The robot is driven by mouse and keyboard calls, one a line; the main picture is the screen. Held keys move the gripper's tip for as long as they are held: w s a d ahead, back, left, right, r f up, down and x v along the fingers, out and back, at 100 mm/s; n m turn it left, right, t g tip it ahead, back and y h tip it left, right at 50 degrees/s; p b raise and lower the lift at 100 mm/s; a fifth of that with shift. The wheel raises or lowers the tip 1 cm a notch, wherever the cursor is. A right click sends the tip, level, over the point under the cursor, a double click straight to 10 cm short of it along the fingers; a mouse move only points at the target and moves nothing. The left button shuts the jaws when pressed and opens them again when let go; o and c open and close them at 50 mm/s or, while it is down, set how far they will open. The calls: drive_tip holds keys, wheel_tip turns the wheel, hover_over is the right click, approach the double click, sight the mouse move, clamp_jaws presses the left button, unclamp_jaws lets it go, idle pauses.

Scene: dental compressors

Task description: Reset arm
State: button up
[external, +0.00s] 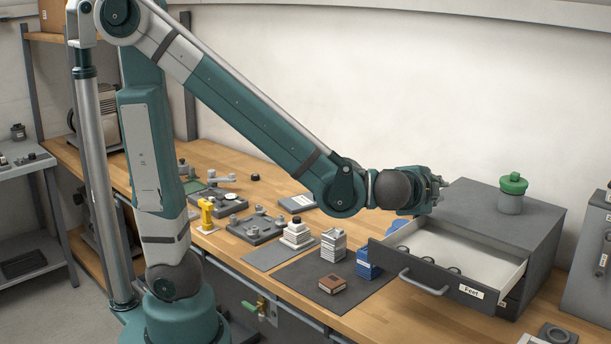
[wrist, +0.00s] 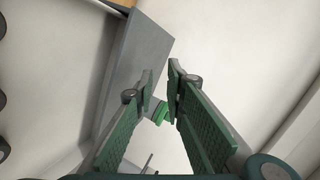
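My gripper (external: 443,184) is above the back of an open drawer, close to the left side of the grey cabinet (external: 540,225). In the wrist view my gripper (wrist: 160,72) has its two green-padded fingers apart, with nothing between the tips. The open drawer (external: 440,267) has a label on its front and a few small dark round parts inside. A jar with a green lid (external: 512,184) stands on the cabinet; its green lid also shows beyond the fingers in the wrist view (wrist: 156,112).
A brown box (external: 332,284), a blue box (external: 367,264) and stacked white blocks (external: 333,244) sit on or by dark mats left of the drawer. A yellow part (external: 206,214) and grey metal fixtures (external: 257,226) lie farther left. Another cabinet (external: 590,265) stands at right.

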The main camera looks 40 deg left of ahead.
drive_tip(key=w+a+r+n, duration=0.1)
drive_tip(key=w+a+r, duration=0.2)
drive_tip(key=w+a, duration=0.3)
drive_tip(key=s+a+f+n+g+y, duration=0.1)
drive_tip(key=s+a+f+n+g, duration=0.1)
drive_tip(key=a, duration=0.5)
drive_tip(key=s+a+f+n+g, duration=0.1)
drive_tip(key=s+a+f, duration=0.15)
drive_tip(key=a, duration=0.35)
drive_tip(key=s+a+f+n+g+h+b, duration=0.1)
drive_tip(key=s+a+f+n, duration=0.3)
drive_tip(key=s+a, duration=0.3)
drive_tip(key=s+a+f+n+g+h+b, duration=0.2)
drive_tip(key=s+a+f+n, duration=0.2)
drive_tip(key=s+a, duration=0.4)
drive_tip(key=s+f, duration=0.1)
drive_tip(key=s, duration=0.2)
drive_tip(key=shift+f+n, duration=0.25)
drive_tip(key=shift+n, duration=0.15)
